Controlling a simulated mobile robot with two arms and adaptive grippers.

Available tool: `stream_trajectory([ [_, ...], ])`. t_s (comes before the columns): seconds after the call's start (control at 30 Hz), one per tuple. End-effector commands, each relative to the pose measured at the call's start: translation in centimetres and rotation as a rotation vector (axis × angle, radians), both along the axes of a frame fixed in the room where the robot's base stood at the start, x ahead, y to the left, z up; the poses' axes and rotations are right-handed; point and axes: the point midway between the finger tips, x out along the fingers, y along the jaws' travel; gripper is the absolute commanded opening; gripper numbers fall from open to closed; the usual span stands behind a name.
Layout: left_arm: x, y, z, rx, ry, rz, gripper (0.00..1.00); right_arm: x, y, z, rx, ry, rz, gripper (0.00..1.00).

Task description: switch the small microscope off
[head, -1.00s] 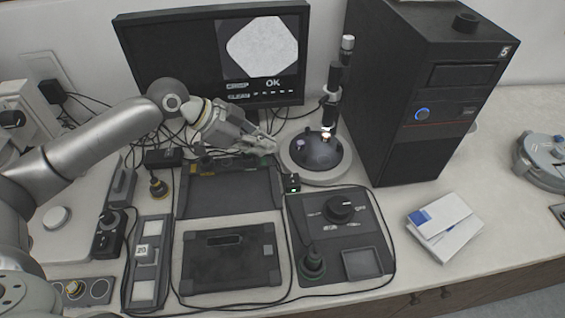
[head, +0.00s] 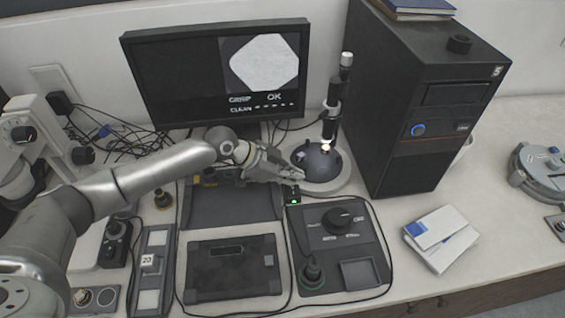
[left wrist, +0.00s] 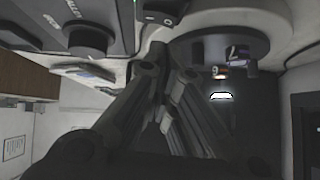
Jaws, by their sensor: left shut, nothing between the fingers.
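The small microscope (head: 320,162) stands on a round pale base in front of the monitor's right side. It has a dark dome, an upright tube and a warm glow at its lower end. It also shows in the left wrist view (left wrist: 232,42). A small black box (head: 292,195) with a green light sits just in front of its base; a small dark box shows beside the base in the left wrist view (left wrist: 160,12). My left gripper (head: 298,175) is shut and empty, its tips at the base's left edge, just above the small box. Contact cannot be told. My right gripper is out of view.
The monitor (head: 180,85) stands behind, showing a pale shape and "OK". A black computer tower (head: 400,150) is close on the right. A dark control panel with a knob (head: 335,245) lies in front. Cables loop across the bench. Boxes (head: 440,238) lie at right.

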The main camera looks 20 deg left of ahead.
Motion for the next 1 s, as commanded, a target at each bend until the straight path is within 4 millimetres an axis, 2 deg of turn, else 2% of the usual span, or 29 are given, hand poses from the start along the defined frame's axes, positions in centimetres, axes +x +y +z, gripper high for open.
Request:
stream_trajectory([
  [0.23, 0.2, 0.1, -1.9, -0.001, 0.000, 0.000, 0.00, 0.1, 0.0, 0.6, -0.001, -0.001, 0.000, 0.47],
  [0.6, 0.2, 0.1, -2.2, -0.002, -0.001, 0.000, 0.00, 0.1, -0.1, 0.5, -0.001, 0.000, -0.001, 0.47],
  [0.77, 0.5, 0.2, -3.2, -0.004, 0.001, 0.000, 0.00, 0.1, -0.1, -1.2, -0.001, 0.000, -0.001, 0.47],
  [1.0, 0.4, 0.3, -2.8, 0.000, 0.006, -0.001, 0.00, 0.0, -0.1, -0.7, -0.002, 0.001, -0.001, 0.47],
])
